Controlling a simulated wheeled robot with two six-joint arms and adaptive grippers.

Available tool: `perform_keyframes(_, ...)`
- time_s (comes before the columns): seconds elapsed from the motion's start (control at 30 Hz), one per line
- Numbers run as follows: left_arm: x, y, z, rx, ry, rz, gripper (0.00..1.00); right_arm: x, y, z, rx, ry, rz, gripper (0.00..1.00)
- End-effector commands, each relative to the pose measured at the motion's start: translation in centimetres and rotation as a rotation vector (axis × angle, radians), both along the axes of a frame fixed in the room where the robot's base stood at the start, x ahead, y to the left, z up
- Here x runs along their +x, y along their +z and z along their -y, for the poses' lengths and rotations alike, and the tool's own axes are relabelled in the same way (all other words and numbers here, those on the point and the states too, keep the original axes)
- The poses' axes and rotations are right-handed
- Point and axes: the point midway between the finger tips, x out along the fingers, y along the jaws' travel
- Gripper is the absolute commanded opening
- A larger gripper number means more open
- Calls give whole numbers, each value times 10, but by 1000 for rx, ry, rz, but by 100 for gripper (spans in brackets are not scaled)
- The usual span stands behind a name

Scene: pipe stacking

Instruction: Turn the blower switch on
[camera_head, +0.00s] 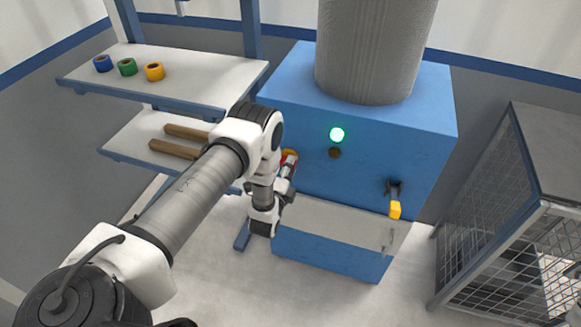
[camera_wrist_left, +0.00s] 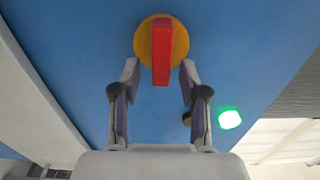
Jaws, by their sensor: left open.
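The blower switch, a red handle on a yellow round plate, sits on the blue front of the blower (camera_head: 416,130). In the left wrist view the red handle (camera_wrist_left: 161,52) points straight up and down in the picture, with the yellow plate (camera_wrist_left: 178,40) behind it. In the head view the switch (camera_head: 290,156) shows partly behind my left arm. My left gripper (camera_wrist_left: 160,78) is open, its fingertips on either side of the handle's lower end, with gaps visible. A lamp (camera_head: 337,134) on the blower glows green; a dark round lamp (camera_head: 335,153) is below it.
A lever with a yellow end (camera_head: 395,210) juts from the blower's lower right. A shelf (camera_head: 200,68) at left holds blue, green and yellow tape rolls (camera_head: 127,67), with wooden bars (camera_head: 172,149) below. A wire cage (camera_head: 490,220) stands at right.

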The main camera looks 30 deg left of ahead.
Motion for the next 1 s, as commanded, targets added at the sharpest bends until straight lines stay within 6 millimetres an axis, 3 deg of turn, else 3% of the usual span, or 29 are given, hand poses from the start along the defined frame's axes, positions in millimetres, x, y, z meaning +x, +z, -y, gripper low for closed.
perform_keyframes(0.3,-57,-1,14,-1,-1,-5,44,0,0,0,0,0,0,0)
perform_keyframes(0.4,-66,-1,17,0,-1,-2,44,0,0,0,0,0,0,0)
perform_keyframes(0.9,-68,0,17,1,-1,-1,44,0,0,0,0,0,0,0)
perform_keyframes(1.0,-62,8,19,0,-4,14,44,0,0,0,0,0,0,0)
